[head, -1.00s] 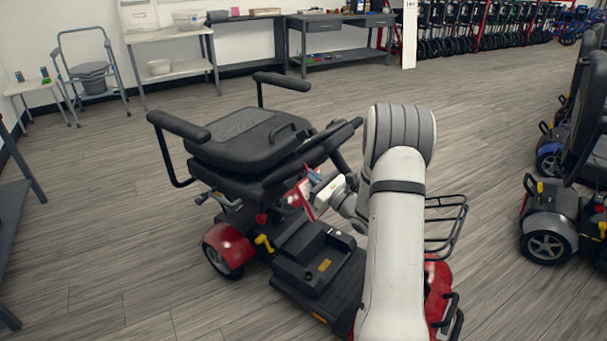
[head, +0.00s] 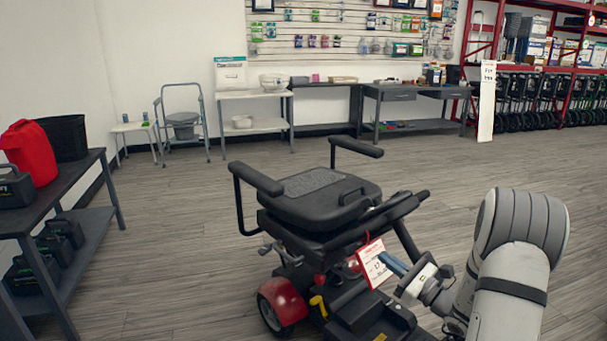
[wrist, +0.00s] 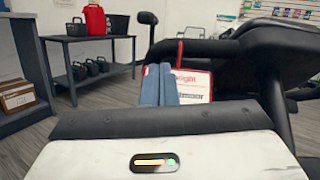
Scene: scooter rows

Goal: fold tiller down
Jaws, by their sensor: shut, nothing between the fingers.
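A red and black mobility scooter with a black seat (head: 318,190) stands in front of me in the head view. Its tiller (head: 402,205) leans over toward the seat, its black handlebar close beside the seat's front edge. A white and red price tag (head: 374,262) hangs from it and also shows in the wrist view (wrist: 196,85). My gripper (head: 386,262) is shut and empty, its blue fingers at the tag, below the handlebar. In the wrist view the blue fingers (wrist: 158,84) are together in front of the tag, with black scooter parts behind and right. Contact is unclear.
A commode chair (head: 182,122) and benches line the back wall. Open wooden floor (head: 180,230) lies between. The scooter's front is out of the head view.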

